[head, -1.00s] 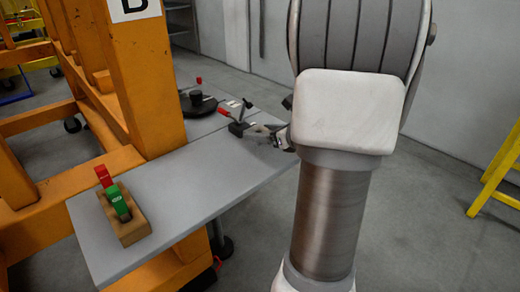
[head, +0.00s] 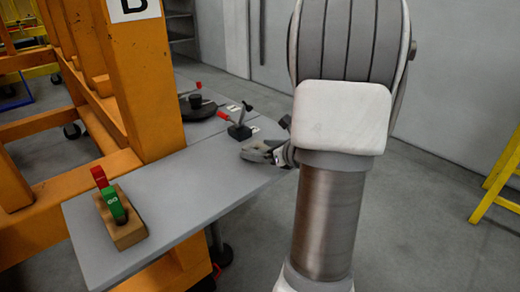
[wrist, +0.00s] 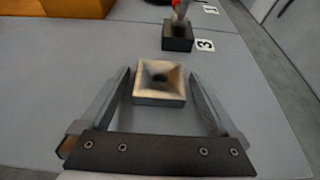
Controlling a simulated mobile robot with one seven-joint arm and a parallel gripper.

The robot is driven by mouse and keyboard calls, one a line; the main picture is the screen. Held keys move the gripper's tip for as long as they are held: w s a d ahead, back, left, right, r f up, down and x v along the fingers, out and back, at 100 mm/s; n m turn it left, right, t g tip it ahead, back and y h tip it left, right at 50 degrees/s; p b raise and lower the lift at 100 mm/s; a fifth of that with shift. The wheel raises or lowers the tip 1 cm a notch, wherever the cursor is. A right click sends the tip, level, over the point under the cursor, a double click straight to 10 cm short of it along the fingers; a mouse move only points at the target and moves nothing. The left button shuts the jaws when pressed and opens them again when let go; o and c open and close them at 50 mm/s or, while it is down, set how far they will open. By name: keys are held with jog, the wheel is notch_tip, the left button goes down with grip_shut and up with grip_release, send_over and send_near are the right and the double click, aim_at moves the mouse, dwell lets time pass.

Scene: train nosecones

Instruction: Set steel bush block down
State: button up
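The steel bush block (wrist: 159,97), a square metal block with a sloped recess and a dark hole in its top, sits upright on the grey table (wrist: 245,110) in the wrist view. My gripper (wrist: 160,76) is open, with one finger on each side of the block. Narrow gaps show between the block and both fingers. In the head view my gripper (head: 258,151) is low over the right part of the table (head: 165,195). I cannot make out the block there.
A dark block with an upright handle (wrist: 177,38) stands just beyond, beside a "3" label (wrist: 205,45). A wooden block with red and green parts (head: 124,231) stands on the table's near left. An orange post (head: 150,90) rises behind the table.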

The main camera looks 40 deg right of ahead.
jog(key=shift+r, duration=0.25)
jog(key=p+v, duration=0.2)
jog(key=v, duration=1)
jog(key=shift+p, duration=0.4)
jog(key=shift+f, duration=0.1)
